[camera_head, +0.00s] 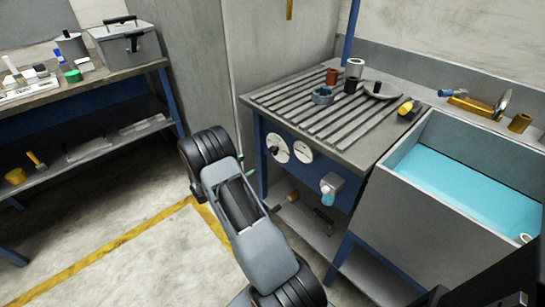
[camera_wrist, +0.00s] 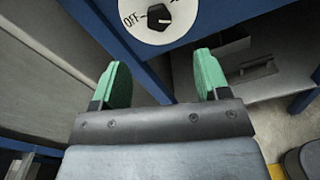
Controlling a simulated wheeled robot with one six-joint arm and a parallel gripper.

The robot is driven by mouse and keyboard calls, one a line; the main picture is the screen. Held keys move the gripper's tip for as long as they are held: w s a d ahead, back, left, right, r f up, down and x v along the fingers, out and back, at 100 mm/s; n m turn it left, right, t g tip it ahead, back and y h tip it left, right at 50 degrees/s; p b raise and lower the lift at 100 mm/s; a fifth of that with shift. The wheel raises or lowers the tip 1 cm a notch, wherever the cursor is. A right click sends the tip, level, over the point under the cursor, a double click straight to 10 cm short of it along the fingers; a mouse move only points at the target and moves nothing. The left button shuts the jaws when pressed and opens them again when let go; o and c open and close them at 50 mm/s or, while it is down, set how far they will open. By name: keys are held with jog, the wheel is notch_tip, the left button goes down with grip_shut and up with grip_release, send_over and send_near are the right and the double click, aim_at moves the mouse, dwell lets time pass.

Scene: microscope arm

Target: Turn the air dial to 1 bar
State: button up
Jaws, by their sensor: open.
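The dial with a black knob (camera_wrist: 158,17) on a white round plate marked OFF shows at the top of the wrist view, cut by the frame edge. The knob seems to point towards OFF; no 1 bar mark is readable. In the head view, this dial (camera_head: 277,148) is the left of two white discs on the blue bench front. The right disc is a gauge (camera_head: 302,151) with a needle. My gripper (camera_wrist: 159,60) is open and empty, its green fingertips apart and below the dial in the wrist view. My arm partly hides it in the head view.
A tap-like fitting (camera_head: 331,184) sticks out right of the gauge. A slatted bench top (camera_head: 335,110) holds several small parts above the dial. A sink of blue liquid (camera_head: 465,185) stands at right. A grey cabinet (camera_head: 195,65) is close on the left.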

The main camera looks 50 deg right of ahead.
aim_at(271, 152)
jog(key=d, duration=0.9)
jog(key=d+f, duration=0.1)
jog(key=d, duration=0.4)
jog(key=shift+s, duration=0.4)
jog(key=shift+c, duration=0.4)
